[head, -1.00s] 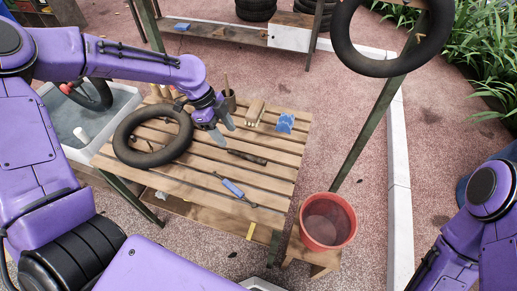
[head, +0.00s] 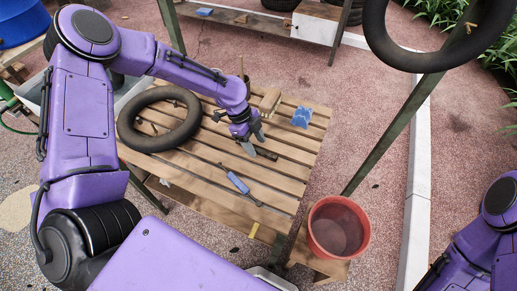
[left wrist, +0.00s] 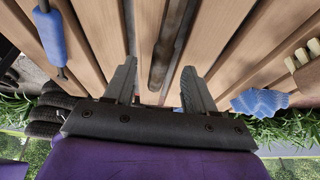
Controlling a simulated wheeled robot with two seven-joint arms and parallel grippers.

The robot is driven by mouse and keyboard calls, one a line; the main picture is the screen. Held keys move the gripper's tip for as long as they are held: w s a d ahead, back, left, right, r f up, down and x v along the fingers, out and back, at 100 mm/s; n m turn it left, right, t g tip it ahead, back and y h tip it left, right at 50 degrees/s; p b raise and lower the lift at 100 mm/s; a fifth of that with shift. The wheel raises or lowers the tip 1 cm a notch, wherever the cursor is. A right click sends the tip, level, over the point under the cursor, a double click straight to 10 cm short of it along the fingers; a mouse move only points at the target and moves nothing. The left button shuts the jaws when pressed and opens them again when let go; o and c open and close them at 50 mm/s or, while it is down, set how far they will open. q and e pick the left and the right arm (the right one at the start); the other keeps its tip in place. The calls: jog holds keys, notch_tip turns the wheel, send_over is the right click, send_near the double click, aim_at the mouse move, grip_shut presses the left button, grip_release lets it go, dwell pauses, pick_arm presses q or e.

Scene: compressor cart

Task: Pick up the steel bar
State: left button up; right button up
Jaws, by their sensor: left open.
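The steel bar (head: 266,154) is a short dark rod lying on the slatted wooden table. In the left wrist view it (left wrist: 168,45) runs lengthwise along the slats, between the lines of my two fingers. My left gripper (head: 251,142) is open and empty, pointing down just beside the bar's left end in the head view. Its grey fingers also show in the left wrist view (left wrist: 158,78), spread to either side of the bar. Whether the fingertips are level with the bar cannot be told. My right gripper is out of view.
A black inner tube (head: 158,142) lies on the table's left side. A blue-handled tool (head: 238,183) lies in front of the bar. A wooden brush (head: 270,101) and a blue cloth (head: 302,117) lie behind it. A red bucket (head: 338,252) stands at the right corner; another tube (head: 378,45) hangs above.

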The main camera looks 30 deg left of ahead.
pick_arm(q)
jog(key=shift+x, duration=0.95)
jog(key=shift+a, duration=0.1)
grip_shut()
